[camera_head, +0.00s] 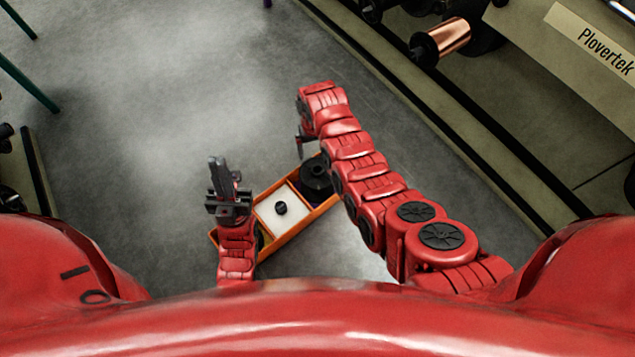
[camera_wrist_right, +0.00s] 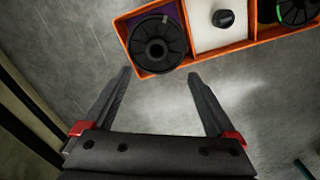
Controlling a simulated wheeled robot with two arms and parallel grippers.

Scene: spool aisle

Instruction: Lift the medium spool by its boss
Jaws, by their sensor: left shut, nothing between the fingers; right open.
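An orange tray (camera_head: 290,239) with three compartments sits below my grippers. Its right-end compartment in the head view holds a black spool (camera_head: 316,176) with a raised round hub; it also shows in the right wrist view (camera_wrist_right: 158,47). The opposite compartment holds another black spool (camera_wrist_right: 298,10), mostly hidden in the head view by my left gripper. I cannot tell which spool is the medium one. My right gripper (camera_wrist_right: 158,75) is open and empty, its fingertips just short of the first spool. My left gripper (camera_head: 216,165) is shut and empty, above the tray's left end.
The tray's middle compartment has a white surface with a small black knob (camera_head: 281,208). A shelf with a copper spool (camera_head: 452,37) and a Plovertek label (camera_head: 605,50) runs along the right. Green legs (camera_head: 28,83) stand at upper left. The grey floor between is clear.

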